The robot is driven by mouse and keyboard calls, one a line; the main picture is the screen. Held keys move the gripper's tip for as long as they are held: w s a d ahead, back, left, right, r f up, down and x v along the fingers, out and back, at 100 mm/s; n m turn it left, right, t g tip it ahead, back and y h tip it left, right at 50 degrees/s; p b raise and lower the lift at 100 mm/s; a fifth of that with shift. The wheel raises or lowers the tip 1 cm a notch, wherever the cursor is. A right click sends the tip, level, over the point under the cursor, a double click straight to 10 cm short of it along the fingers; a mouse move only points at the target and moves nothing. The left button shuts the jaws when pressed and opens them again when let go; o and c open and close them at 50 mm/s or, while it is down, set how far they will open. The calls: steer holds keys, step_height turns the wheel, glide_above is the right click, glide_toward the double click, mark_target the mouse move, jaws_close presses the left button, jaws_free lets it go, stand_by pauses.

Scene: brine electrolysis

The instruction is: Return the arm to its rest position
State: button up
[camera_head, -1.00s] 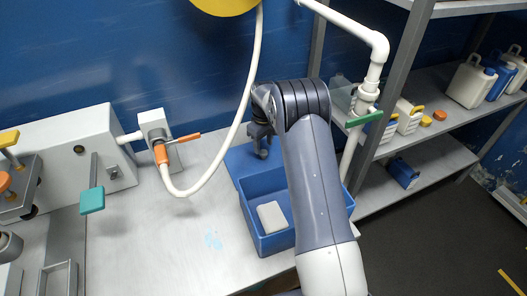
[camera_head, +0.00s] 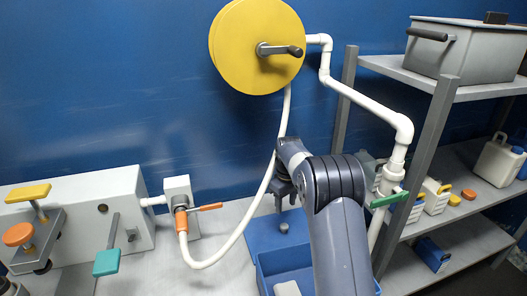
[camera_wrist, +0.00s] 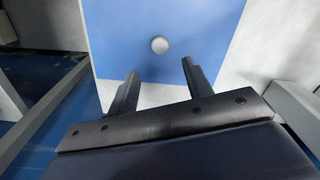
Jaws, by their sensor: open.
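My gripper (camera_wrist: 158,85) shows in the wrist view with its two dark fingers apart and nothing between them. Beyond the fingertips lies a blue flat surface (camera_wrist: 110,40) with a small round pale knob (camera_wrist: 159,45). In the head view my gripper (camera_head: 283,205) hangs from the end of my arm above the blue board (camera_head: 262,238), and my arm partly hides it. The small grey knob (camera_head: 284,227) stands on the board just under the gripper.
A blue bin (camera_head: 262,275) holding a pale block sits in front of the board. A white hose (camera_head: 262,190) runs close left of my arm to a yellow reel (camera_head: 245,45). A white pipe with a green-handled valve (camera_head: 388,199) and grey shelves (camera_head: 437,125) stand to the right.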

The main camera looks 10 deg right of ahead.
mark_target(284, 226)
step_height(284, 226, down, 12)
steer(key=shift+r+p, duration=0.25)
steer(key=shift+p, duration=0.05)
step_height(284, 226, up, 3)
steer(key=shift+f, duration=0.1)
steer(key=shift+r, duration=0.55)
